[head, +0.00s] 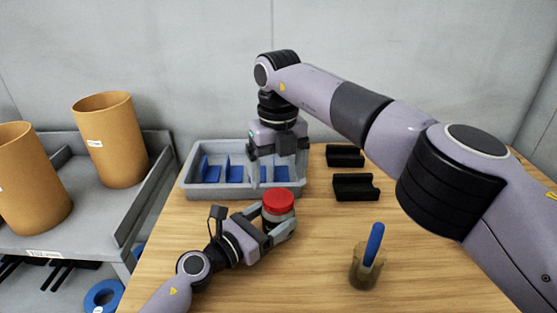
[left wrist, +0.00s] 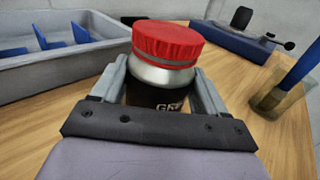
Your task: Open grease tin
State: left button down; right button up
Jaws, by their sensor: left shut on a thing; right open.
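The grease tin (head: 278,217) is a round metal jar with a red lid (head: 278,200), near the middle of the table in the head view. It also shows in the left wrist view, with its red lid (left wrist: 166,42) on, a silver shoulder and a dark label partly reading "GR". My left gripper (head: 279,229) is shut on the tin's body below the lid, one finger on each side. My right gripper (head: 277,172) is open and empty, pointing down just above and behind the lid. Whether the tin touches the table is hard to tell.
A grey tray (head: 240,191) with blue dividers stands behind the tin. Two black holders (head: 355,187) are at the back right. A cup (head: 366,270) with a blue-handled tool stands front right. A cart with orange cylinders (head: 109,140) is left. A blue device (left wrist: 235,42) is in the left wrist view.

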aim_at(279, 197)
jog(key=shift+f, duration=2.6)
jog(key=c, duration=1.1)
jog(key=shift+n, duration=0.7)
jog(key=shift+r, duration=0.15)
jog(key=shift+r, duration=0.95)
